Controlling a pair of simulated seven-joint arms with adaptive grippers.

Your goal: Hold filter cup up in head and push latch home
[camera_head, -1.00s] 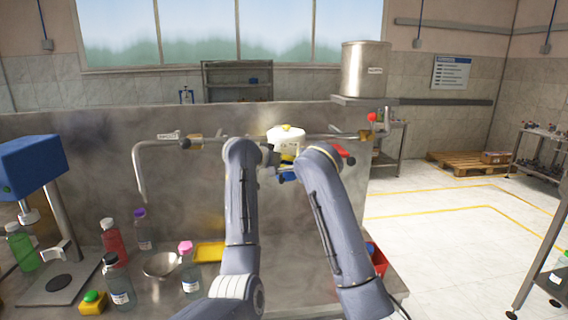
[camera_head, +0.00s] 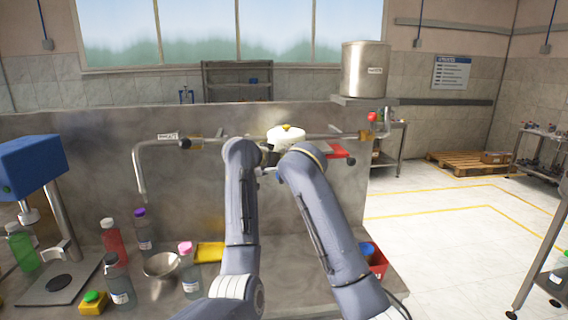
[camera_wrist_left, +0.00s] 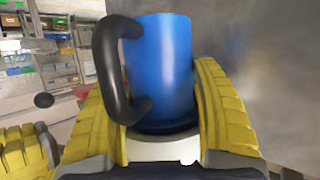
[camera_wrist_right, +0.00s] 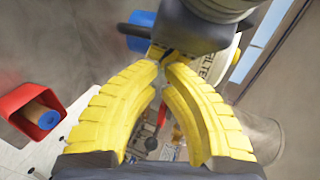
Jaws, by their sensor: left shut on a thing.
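My left gripper (camera_wrist_left: 165,105) is shut around the blue filter cup (camera_wrist_left: 162,60), which has a black handle. A pale ring shows below the cup in that view. The cup's blue side and handle also show in the right wrist view (camera_wrist_right: 140,30). My right gripper (camera_wrist_right: 163,66) has its fingertips together beside a dark part under the head. I cannot tell whether that part is the latch.
A red bin (camera_wrist_right: 22,98) holds a brown roll with a blue end. Several bottles, a steel bowl (camera_head: 161,265) and a yellow tray (camera_head: 209,252) stand on the bench below. A pipe (camera_head: 215,140) runs along the back panel.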

